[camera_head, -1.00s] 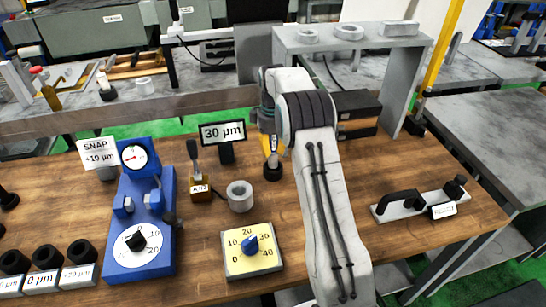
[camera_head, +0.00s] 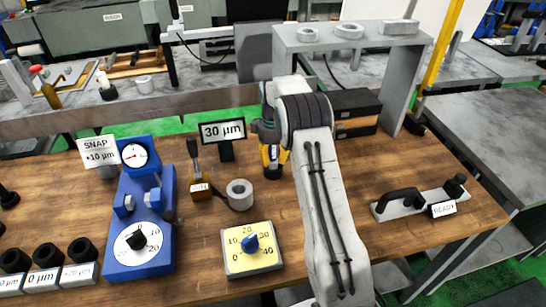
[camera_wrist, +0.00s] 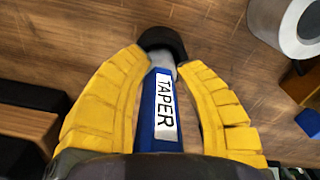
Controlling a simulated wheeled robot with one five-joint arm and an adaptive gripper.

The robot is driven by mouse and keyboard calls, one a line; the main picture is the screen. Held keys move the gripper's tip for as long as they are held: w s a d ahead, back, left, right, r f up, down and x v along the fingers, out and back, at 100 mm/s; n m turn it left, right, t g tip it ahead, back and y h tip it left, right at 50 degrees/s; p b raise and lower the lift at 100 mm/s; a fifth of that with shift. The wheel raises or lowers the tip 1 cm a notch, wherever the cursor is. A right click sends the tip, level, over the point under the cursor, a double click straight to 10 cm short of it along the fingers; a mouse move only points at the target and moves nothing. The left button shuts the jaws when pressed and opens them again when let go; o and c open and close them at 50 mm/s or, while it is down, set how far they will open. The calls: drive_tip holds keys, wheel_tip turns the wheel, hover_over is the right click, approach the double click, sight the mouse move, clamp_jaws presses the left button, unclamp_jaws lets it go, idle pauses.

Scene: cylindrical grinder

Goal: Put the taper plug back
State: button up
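The taper plug (camera_wrist: 165,115) has a blue body with a white TAPER label, a grey neck and a black end. It fills the middle of the wrist view. My gripper (camera_wrist: 163,67) has yellow fingers on both sides of it, and their tips close in against the neck with no clear gap. In the head view my gripper (camera_head: 271,160) is low over the bench, left of my arm. The plug's black end (camera_head: 272,173) shows under the fingers, at or very near the wood; the rest is hidden there. Its place to go is not identifiable.
A grey ring (camera_head: 240,194) stands close to the left of the plug. A yellow dial plate (camera_head: 252,262) is in front, and the 30 µm sign (camera_head: 222,131) behind. Black boxes (camera_head: 355,105) stand right of my arm. Bare wood (camera_head: 400,250) lies to the right.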

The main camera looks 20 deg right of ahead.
drive_tip(key=shift+o, duration=0.7)
wheel_tip(320, 180, up, 12)
drive_tip(key=shift+r+p, duration=0.1)
drive_tip(key=shift+p, duration=0.4)
drive_tip(key=s+a+r+m+t, duration=0.1)
drive_tip(key=s+a+r, duration=0.3)
drive_tip(key=s+r, duration=0.3)
drive_tip(key=s+a+r+m+t, duration=0.1)
drive_tip(key=s+a+r, duration=0.3)
drive_tip(key=s, duration=0.4)
drive_tip(key=s+a+f+t, duration=0.1)
drive_tip(key=s+a+f, duration=0.1)
drive_tip(key=s, duration=0.8)
drive_tip(key=s+a+f+m, duration=0.1)
drive_tip(key=s+a+f, duration=0.1)
drive_tip(key=s, duration=0.8)
drive_tip(key=shift+f+m+t, duration=0.3)
drive_tip(key=shift+f+t, duration=0.1)
drive_tip(key=shift+f, duration=0.1)
